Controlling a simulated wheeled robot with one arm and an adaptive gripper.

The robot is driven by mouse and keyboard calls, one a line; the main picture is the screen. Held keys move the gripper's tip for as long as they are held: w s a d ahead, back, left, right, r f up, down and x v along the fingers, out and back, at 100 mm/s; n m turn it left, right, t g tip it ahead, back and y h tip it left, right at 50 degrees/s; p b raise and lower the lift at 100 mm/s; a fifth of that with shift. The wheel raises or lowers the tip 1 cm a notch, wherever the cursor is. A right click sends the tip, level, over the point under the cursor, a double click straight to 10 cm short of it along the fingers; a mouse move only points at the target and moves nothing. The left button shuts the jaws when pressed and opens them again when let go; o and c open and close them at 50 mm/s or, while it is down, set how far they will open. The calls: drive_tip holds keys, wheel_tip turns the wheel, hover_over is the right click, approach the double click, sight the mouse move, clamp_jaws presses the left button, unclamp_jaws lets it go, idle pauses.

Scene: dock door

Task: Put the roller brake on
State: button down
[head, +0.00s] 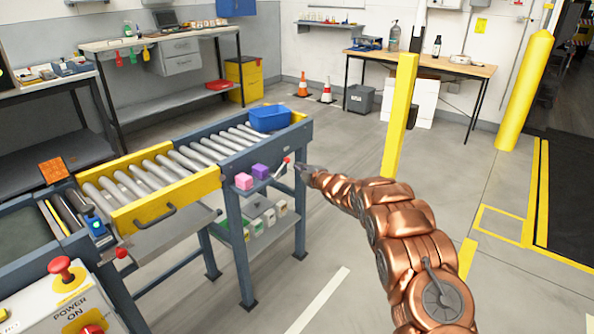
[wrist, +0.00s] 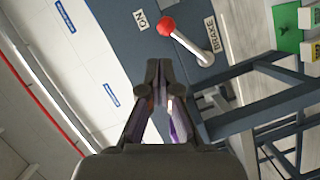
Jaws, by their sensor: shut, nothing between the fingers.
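The roller brake lever (wrist: 188,44) has a red ball knob and a pale shaft on the dark blue-grey side of the roller conveyor. In the wrist view its knob is near the ON label (wrist: 141,19), and its pivot end is by the BRAKE label (wrist: 211,34). It is small in the head view (head: 286,160), below the conveyor's near rail. My gripper (wrist: 160,68) is shut and empty. Its fingertips are below and left of the lever in the wrist view, seemingly apart from it. In the head view my gripper (head: 303,171) is just right of the lever.
A blue bin (head: 270,119) is on the rollers (head: 200,152). A yellow post (head: 399,115) stands behind my arm. Floor right of the conveyor is mostly clear.

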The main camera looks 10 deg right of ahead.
drive_tip(key=shift+v, duration=1.2)
drive_tip(key=shift+d+r, duration=0.1)
